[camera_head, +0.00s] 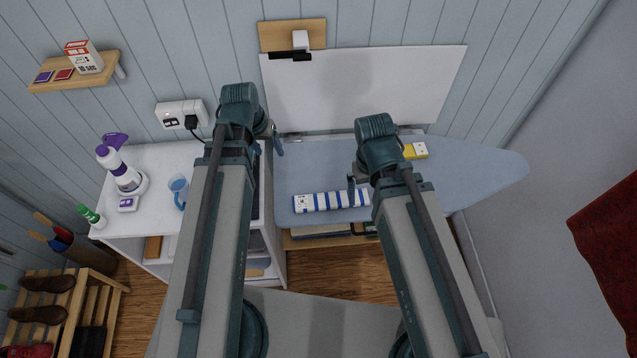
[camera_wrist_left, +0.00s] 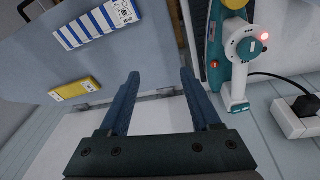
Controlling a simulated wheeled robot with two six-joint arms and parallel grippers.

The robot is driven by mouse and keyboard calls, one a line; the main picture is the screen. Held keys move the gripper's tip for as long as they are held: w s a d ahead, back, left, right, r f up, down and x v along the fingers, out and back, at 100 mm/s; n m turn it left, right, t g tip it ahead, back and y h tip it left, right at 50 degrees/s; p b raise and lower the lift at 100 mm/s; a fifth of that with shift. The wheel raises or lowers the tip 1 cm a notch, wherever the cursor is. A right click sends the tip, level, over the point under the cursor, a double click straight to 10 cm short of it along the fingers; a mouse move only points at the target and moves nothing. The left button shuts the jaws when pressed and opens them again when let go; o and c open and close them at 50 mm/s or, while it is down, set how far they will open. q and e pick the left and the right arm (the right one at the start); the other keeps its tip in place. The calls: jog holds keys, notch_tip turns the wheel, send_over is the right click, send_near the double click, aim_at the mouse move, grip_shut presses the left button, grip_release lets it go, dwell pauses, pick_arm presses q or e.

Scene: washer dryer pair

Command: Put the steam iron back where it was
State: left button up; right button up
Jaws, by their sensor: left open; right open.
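The steam iron (camera_wrist_left: 242,48), white and teal with a lit red light, shows in the left wrist view at the upper right. In the head view it is hidden, apparently behind my left arm. My left gripper (camera_head: 269,143) is open and empty by the wall-side left end of the blue-grey ironing board (camera_head: 325,165). Its two fingers (camera_wrist_left: 159,78) show apart in the left wrist view, beside the iron and not touching it. My right gripper (camera_head: 355,183) is open above the board, near a blue-and-white striped item (camera_head: 325,201); I cannot tell whether they touch.
A yellow box (camera_head: 415,151) lies on the board. The white counter (camera_head: 150,165) left holds a spray bottle (camera_head: 118,165) and blue mug (camera_head: 178,187). A wall socket (camera_head: 181,113) with a black plug is above it. A shoe rack (camera_head: 65,310) stands lower left.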

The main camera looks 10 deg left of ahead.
pick_arm(q)
jog(key=s+d+m+g+y, duration=0.1)
jog(key=s+d+m, duration=0.1)
jog(key=s+d, duration=0.3)
jog(key=s+d+m+g+y, duration=0.1)
jog(key=s+d, duration=0.4)
jog(key=d, duration=0.6)
jog(key=shift+f+m, duration=0.15)
jog(key=shift+m, duration=0.25)
jog(key=shift+w, duration=0.1)
